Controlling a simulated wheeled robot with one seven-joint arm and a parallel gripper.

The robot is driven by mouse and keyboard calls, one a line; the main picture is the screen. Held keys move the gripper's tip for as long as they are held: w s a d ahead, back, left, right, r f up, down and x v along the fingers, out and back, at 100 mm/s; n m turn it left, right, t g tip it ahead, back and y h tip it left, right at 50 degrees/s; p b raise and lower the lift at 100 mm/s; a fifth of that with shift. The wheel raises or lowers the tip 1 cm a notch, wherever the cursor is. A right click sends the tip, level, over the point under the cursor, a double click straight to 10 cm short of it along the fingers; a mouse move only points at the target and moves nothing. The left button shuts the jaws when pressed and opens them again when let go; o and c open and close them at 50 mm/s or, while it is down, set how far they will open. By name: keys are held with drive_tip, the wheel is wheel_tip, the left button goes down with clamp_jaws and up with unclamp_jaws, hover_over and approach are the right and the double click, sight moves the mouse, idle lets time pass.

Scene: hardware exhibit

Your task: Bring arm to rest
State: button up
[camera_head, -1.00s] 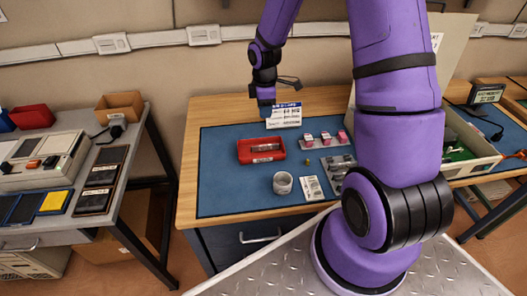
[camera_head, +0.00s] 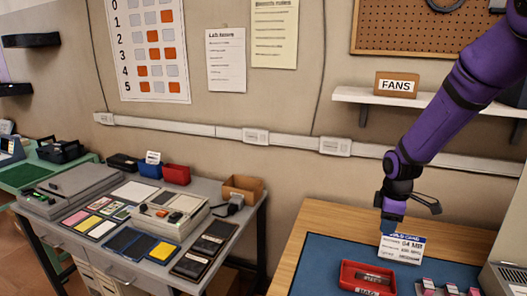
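My purple arm (camera_head: 455,110) comes in from the upper right in the head view. My gripper (camera_head: 392,226) is at its lower end, small and dark, with a blue part at the tip. It is above the back of the wooden bench, beside a white and blue sign card (camera_head: 402,250). I cannot tell whether the fingers are open or shut, or whether they touch the card.
A red tray (camera_head: 352,278) lies on the blue mat (camera_head: 320,262) below the gripper. Small pink-topped items (camera_head: 450,288) stand to its right. A grey table (camera_head: 215,258) with devices and bins stands left. A wall shelf (camera_head: 410,101) with a FANS box (camera_head: 396,85) is behind the arm.

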drive_tip(key=s+a+r+m+t+h, duration=0.1)
drive_tip(key=s+a+r+m, duration=0.15)
drive_tip(key=s+r, duration=0.45)
drive_tip(key=s+a+r+m+t, duration=0.15)
drive_tip(key=s+r+m, duration=0.25)
drive_tip(key=r, duration=0.7)
drive_tip(key=s+a+r+m+t, duration=0.1)
drive_tip(key=s+r+m, duration=0.2)
drive_tip(key=s, duration=0.5)
drive_tip(key=s+a+r+m+t+y, duration=0.1)
drive_tip(key=s+r+m, duration=0.2)
drive_tip(key=s, duration=0.5)
drive_tip(key=shift+a+r, duration=0.3)
drive_tip(key=shift+r, duration=0.45)
drive_tip(key=shift+d+t, duration=0.1)
drive_tip(key=shift+t, duration=0.15)
